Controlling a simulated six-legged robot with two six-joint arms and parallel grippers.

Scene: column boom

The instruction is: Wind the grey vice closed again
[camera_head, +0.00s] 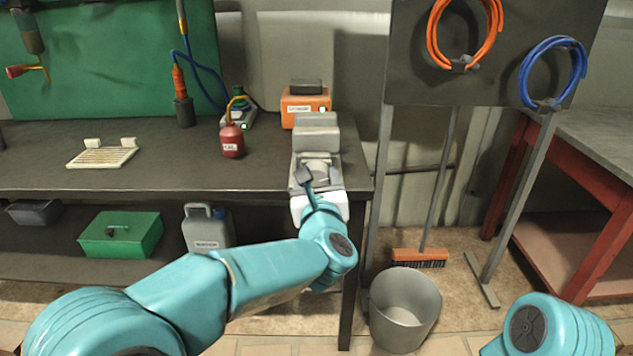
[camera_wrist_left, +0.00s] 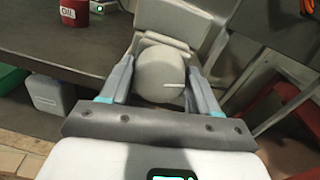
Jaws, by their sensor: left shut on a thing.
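The grey vice (camera_head: 316,133) stands at the right end of the dark workbench, near its front edge. Its body also shows in the left wrist view (camera_wrist_left: 185,18). A round pale grey knob (camera_wrist_left: 160,78) with a light line on its face is at the vice's near end. My left gripper (camera_head: 316,182) is at the front of the vice. In the left wrist view its two fingers (camera_wrist_left: 161,70) are on either side of the knob, shut on it. The gap between the vice's jaws cannot be made out. My right gripper is out of view.
The workbench (camera_head: 190,176) also holds a red oil can (camera_head: 232,141), an orange box (camera_head: 303,107) and a pale slatted tray (camera_head: 101,153). A metal bucket (camera_head: 404,308) stands on the floor right of the bench. A broom (camera_head: 420,257) leans behind it.

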